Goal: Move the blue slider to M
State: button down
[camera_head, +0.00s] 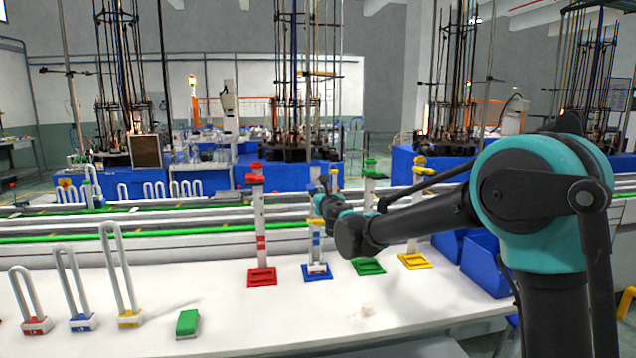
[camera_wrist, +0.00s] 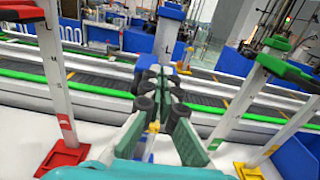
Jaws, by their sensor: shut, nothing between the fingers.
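The blue stand (camera_head: 318,273) is a white upright post on a blue base, between the red and green stands. In the wrist view its blue-topped post (camera_wrist: 170,12) rises straight ahead, with an L mark showing. A bit of blue, likely the blue slider (camera_wrist: 184,71), shows just below the L behind my fingertips; most of it is hidden. My gripper (camera_wrist: 163,76) is shut and empty, its dark fingertips at the post. I cannot tell whether they touch the slider. In the head view my gripper (camera_head: 326,202) covers the upper part of the blue post.
The red stand (camera_head: 262,277) is left of the blue one; the green stand (camera_head: 368,267) and yellow stand (camera_head: 414,261) are right. Blue bins (camera_head: 485,262) sit far right. White loops (camera_head: 74,290) and a green block (camera_head: 188,323) are front left. The front middle table is mostly clear.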

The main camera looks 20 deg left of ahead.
notch_tip(320, 180, down, 3)
jog(key=shift+f, duration=0.1)
dwell(0.7)
jog(key=shift+r, duration=0.75)
jog(key=v, duration=1)
dwell(0.5)
